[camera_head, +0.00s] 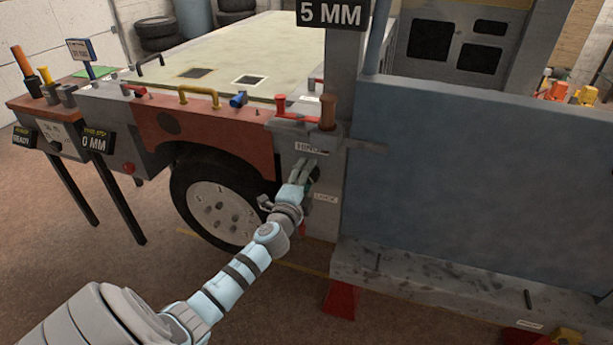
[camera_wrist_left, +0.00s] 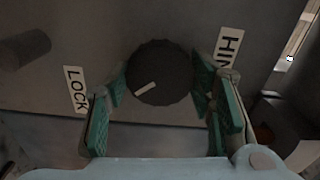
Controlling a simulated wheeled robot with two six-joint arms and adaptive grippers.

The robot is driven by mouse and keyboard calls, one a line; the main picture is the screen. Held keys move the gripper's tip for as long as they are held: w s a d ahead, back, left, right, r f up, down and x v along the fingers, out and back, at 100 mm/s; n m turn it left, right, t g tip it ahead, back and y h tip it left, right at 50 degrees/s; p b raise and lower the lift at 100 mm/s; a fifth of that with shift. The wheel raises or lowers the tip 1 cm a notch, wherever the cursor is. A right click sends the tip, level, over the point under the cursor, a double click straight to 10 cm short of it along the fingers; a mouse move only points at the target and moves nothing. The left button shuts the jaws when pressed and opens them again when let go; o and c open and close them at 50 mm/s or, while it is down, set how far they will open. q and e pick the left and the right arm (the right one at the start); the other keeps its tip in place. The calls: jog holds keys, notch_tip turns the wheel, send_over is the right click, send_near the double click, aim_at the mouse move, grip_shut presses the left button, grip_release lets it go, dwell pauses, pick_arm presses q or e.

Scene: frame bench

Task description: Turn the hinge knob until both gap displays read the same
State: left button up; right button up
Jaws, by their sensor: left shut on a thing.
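The hinge knob (camera_wrist_left: 161,72) is a dark round dial with a short pale mark left of and below its centre. My left gripper (camera_wrist_left: 160,92) is shut on it, its green-padded fingers on either side. In the head view my left gripper (camera_head: 305,172) reaches the grey post just below the partly covered HINGE label (camera_head: 308,148) and hides the knob. One display (camera_head: 331,14) above the post reads 5 MM. Another display (camera_head: 95,142) at the left reads 0 MM; its small yellow heading is hard to read. My right gripper is not in view.
A LOCK label (camera_wrist_left: 75,89) sits left of the knob in the wrist view. A blue-grey door panel (camera_head: 470,180) stands right of the post. A red fender (camera_head: 205,135) and wheel (camera_head: 215,205) are to the left. A READY sign (camera_head: 23,137) hangs on a side stand.

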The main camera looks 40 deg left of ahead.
pick_arm(q)
jog(key=o, duration=1.2)
jog(key=shift+c, duration=0.2)
jog(key=v, duration=1.2)
jog(key=shift+w+d, duration=0.1)
